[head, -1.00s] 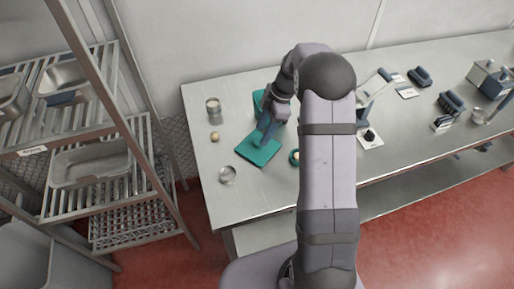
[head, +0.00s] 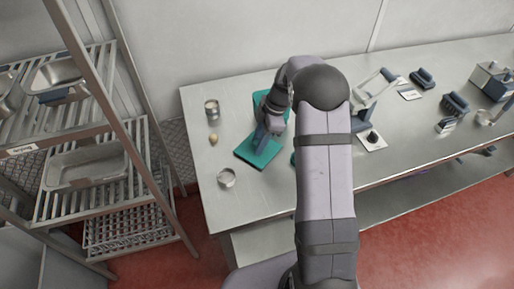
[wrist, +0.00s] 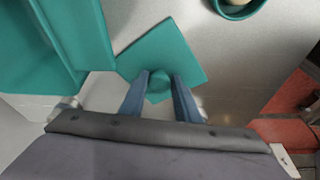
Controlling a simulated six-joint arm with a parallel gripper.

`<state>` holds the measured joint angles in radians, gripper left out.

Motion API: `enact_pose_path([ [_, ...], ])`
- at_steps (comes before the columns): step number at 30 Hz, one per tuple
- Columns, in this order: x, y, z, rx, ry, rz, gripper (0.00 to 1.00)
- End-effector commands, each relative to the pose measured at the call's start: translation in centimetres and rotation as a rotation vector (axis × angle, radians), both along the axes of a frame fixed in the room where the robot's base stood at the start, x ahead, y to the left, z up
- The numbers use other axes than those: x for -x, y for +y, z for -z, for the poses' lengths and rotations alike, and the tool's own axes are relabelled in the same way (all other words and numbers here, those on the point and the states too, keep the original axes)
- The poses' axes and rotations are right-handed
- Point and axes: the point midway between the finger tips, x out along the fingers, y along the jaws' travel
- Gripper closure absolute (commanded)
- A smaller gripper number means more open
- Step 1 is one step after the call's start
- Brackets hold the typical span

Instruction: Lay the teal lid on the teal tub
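The teal lid (head: 252,157) is a flat square plate lying on the steel table. Its round knob (wrist: 158,80) shows between my fingers in the wrist view, where the lid (wrist: 185,50) also shows. My gripper (head: 262,140) points down over the lid, with one blue finger (wrist: 160,82) on each side of the knob. The fingertips are close to the knob; I cannot tell whether they press on it. The teal tub (head: 258,97) stands just behind the lid, partly hidden by my arm, and fills the left of the wrist view (wrist: 50,45).
A metal can (head: 211,108), a small tan ball (head: 213,139) and a metal ring-like cup (head: 226,177) stand left of the lid. A teal round dish (wrist: 237,10) is to its right, mostly hidden by my arm in the head view. A wire shelf (head: 90,160) is at left.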

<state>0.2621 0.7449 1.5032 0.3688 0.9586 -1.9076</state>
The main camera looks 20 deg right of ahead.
Motion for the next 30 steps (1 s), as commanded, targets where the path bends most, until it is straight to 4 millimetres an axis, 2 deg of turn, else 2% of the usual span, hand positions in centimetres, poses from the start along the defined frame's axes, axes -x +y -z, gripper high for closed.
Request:
enact_pose_path([
  [2,0.2,0.0,0.4,0.0,0.007,-0.002,0.96],
  [11,0.3,0.0,0.0,0.001,0.008,-0.002,0.96],
  [24,0.1,0.0,-4.0,0.001,0.004,-0.002,0.96],
  [30,0.1,0.0,-4.9,0.002,0.003,-0.002,0.96],
])
